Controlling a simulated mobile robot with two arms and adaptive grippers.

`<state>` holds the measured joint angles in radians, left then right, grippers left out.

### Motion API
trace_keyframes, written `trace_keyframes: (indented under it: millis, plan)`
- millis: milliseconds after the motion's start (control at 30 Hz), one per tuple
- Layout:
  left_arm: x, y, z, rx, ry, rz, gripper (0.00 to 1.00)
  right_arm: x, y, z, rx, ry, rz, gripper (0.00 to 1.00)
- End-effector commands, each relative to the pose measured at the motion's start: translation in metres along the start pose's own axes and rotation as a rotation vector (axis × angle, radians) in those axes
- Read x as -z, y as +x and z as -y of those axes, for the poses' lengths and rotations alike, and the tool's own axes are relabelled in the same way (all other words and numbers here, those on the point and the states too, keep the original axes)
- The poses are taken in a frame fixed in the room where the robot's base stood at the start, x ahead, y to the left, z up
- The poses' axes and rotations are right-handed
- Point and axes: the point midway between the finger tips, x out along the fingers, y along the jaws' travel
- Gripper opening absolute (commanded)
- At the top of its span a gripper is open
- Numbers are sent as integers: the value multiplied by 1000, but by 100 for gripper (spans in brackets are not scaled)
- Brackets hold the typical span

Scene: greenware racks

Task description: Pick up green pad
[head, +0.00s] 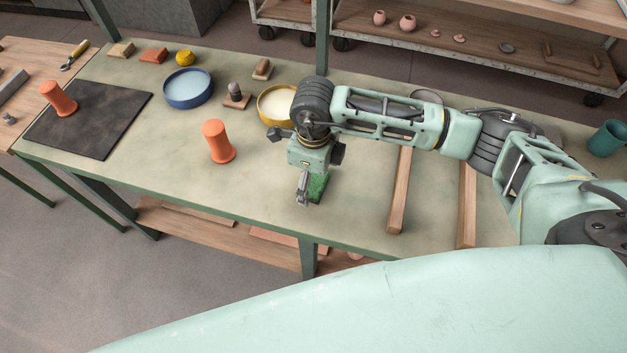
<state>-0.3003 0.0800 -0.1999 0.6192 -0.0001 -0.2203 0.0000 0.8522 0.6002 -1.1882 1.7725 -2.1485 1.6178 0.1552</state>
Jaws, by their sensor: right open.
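The green pad (318,186) is a small textured green block on the table, near its front edge in the middle of the head view. My right gripper (302,199) points down at the pad's left side, and the gripper body hides part of the pad. The jaws are open. I cannot tell whether a finger touches the pad. My left gripper is not in the head view.
On the table (262,215) stand an orange cup-like piece (218,142), a blue-rimmed bowl (188,88) and a yellow-rimmed bowl (277,104). Two wooden strips (398,195) lie to the right. A dark board (100,125) lies at left. The front-left table is clear.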

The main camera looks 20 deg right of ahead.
Motion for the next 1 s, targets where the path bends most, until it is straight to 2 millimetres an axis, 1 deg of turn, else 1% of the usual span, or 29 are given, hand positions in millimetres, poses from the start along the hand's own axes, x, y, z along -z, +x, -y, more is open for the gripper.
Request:
trace_keyframes:
  millis: [33, 67, 567, 867, 1000]
  plan:
    - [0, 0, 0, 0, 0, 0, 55, 0, 0, 0, 0, 0, 0, 87]
    - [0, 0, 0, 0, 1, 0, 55, 0, 0, 0, 0, 0, 0, 85]
    - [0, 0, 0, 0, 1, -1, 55, 0, 0, 0, -1, 0, 1, 41]
    - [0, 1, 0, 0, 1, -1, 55, -1, -2, 0, 0, 0, 2, 40]
    - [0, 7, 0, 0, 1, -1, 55, -1, -11, 0, 1, 0, 3, 40]
